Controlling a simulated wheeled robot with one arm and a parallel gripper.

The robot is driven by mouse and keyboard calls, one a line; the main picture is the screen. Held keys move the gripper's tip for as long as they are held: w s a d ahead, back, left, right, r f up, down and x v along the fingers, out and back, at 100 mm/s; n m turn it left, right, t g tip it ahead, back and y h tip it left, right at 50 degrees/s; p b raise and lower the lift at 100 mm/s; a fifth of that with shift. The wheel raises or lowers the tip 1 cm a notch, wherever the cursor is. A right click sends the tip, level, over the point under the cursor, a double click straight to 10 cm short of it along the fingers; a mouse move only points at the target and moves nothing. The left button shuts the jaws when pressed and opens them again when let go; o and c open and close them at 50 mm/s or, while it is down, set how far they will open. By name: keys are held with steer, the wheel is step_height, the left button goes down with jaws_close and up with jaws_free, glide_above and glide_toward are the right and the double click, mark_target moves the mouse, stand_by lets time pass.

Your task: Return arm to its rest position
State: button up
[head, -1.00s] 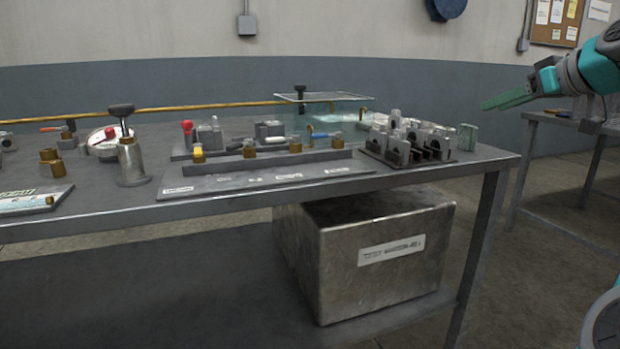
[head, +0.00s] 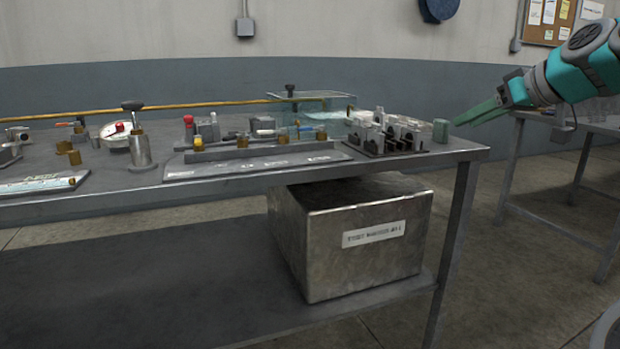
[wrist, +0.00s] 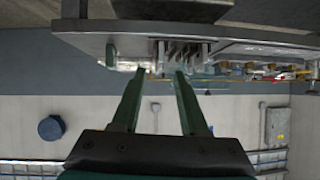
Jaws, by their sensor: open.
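My gripper (head: 478,115) is at the upper right of the head view, its green fingers pointing left toward the right end of the workbench (head: 300,172). In the wrist view my gripper (wrist: 160,75) shows its two fingers spread apart with nothing between them. The workbench (wrist: 250,47) appears upside down beyond the fingertips there. The fingers look clear of the bench and its parts.
Fittings and a gauge (head: 115,137) stand further left. A metal box (head: 365,250) sits on the lower shelf. Another table (head: 590,125) stands behind my arm.

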steer(key=s+a+f+g+p, duration=0.1)
steer(key=s+a+f+g, duration=0.2)
steer(key=s+a+f, duration=0.45)
steer(key=s+a+f+g+p, duration=0.1)
steer(key=s+a+f+g, duration=0.3)
steer(key=a+f, duration=0.55)
steer(key=s+f+m+g+h, duration=0.1)
steer(key=s+f, duration=0.5)
steer(key=s, duration=0.3)
steer(key=s+f+m+g+h+p, duration=0.1)
steer(key=s+f+g+h, duration=0.1)
steer(key=s+f, duration=0.4)
steer(key=s+f+m+g+h+p, duration=0.1)
steer(key=s+f+g, duration=0.1)
steer(key=s+f, duration=0.5)
steer(key=s, duration=0.6)
steer(key=shift+d+m+h, duration=0.3)
steer(key=shift+m+h, duration=0.1)
